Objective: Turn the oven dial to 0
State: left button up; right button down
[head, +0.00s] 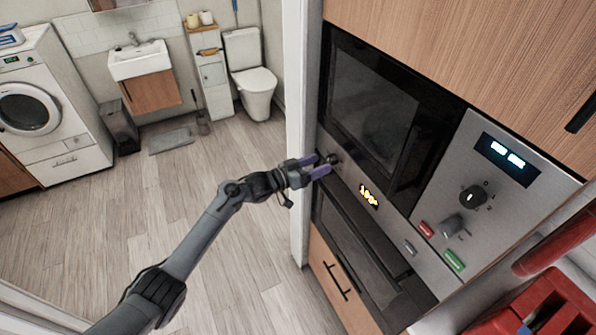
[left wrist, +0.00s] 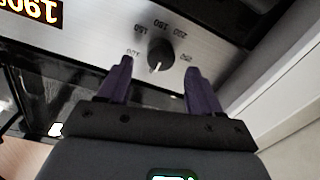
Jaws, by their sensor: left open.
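The oven dial (head: 333,158) is a small dark round knob on the steel strip of the oven, left of a lit display (head: 369,196). In the left wrist view the dial (left wrist: 160,53) is close up, with printed numbers around it and a white mark pointing down in the picture. My left gripper (head: 321,165) is open at the dial. Its purple fingertips (left wrist: 160,68) are on either side of the dial, with gaps between them and the knob. Whether they reach past its face is unclear. My right gripper is not in view.
A panel with another black knob (head: 473,196), a grey knob (head: 452,226), and red and green buttons is at the right. The dark oven door (head: 360,255) lies below the dial strip. A white wall edge (head: 299,120) stands close left of the dial. The floor at left is clear.

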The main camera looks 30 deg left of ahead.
pick_arm(q)
jog(key=v, duration=0.7)
jog(key=shift+s, duration=0.15)
jog(key=shift+a, duration=0.1)
